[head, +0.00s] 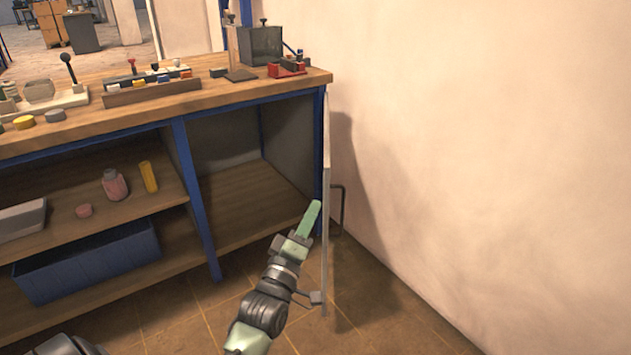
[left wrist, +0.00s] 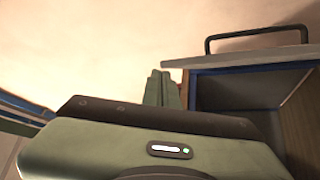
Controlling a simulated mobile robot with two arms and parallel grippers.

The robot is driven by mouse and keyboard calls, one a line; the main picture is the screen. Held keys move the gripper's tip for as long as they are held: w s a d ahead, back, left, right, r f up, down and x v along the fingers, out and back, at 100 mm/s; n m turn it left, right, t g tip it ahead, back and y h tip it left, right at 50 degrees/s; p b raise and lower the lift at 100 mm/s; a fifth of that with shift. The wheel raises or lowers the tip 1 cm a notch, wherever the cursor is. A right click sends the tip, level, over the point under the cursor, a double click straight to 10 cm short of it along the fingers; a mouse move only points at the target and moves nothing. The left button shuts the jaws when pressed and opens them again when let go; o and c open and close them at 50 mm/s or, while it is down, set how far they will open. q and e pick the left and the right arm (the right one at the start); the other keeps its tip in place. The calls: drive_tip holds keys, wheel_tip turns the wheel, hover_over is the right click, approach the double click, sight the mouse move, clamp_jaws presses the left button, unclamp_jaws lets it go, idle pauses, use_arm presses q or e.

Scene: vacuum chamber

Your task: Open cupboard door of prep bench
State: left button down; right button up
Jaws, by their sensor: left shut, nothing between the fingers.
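The prep bench (head: 190,150) has a wooden top and blue legs. Its right-hand cupboard compartment (head: 245,190) is open to view and looks empty. The cupboard door (head: 326,200) stands swung wide open, seen nearly edge-on near the wall. Its dark bar handle (head: 338,210) is on the wall side. The door (left wrist: 235,57) and handle (left wrist: 260,35) also show in the left wrist view. My left gripper (head: 312,212) is shut and empty, on the inner side of the door, close to it; I cannot tell whether they touch. Its fingers (left wrist: 163,88) show in the left wrist view.
A bare wall (head: 480,150) stands close to the right of the door. Open shelves at left hold a pink jar (head: 115,186), a yellow cylinder (head: 148,177) and a blue bin (head: 90,262). Tiled floor (head: 390,310) is clear in front.

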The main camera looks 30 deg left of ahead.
use_arm(q)
drive_tip(key=w+a+f+n+g+y+p, duration=0.1)
drive_tip(key=a+f+n+g+y+p, duration=0.1)
drive_tip(key=a+f+n+g, duration=0.45)
use_arm(e)
drive_tip(key=s+d+f+g+h+b, duration=0.1)
drive_tip(key=s+d+f+g, duration=0.15)
drive_tip(key=s, duration=0.35)
drive_tip(key=s+d+f+g+h+b, duration=0.1)
drive_tip(key=s+f+g, duration=0.3)
drive_tip(key=s, duration=0.1)
use_arm(q)
drive_tip(key=w+a+t+b, duration=0.1)
drive_tip(key=w+t, duration=0.1)
drive_tip(key=w, duration=1)
drive_tip(key=shift+r, duration=0.4)
use_arm(e)
drive_tip(key=w+t, duration=0.1)
drive_tip(key=w+a+r+t, duration=0.1)
drive_tip(key=w, duration=0.1)
drive_tip(key=w+t+y, duration=0.1)
drive_tip(key=w, duration=0.1)
drive_tip(key=shift+w+a+r, duration=0.1)
drive_tip(key=shift+a+r, duration=0.15)
drive_tip(key=shift+r, duration=0.15)
use_arm(q)
drive_tip(key=shift+m+t, duration=0.25)
use_arm(e)
drive_tip(key=shift+d, duration=0.1)
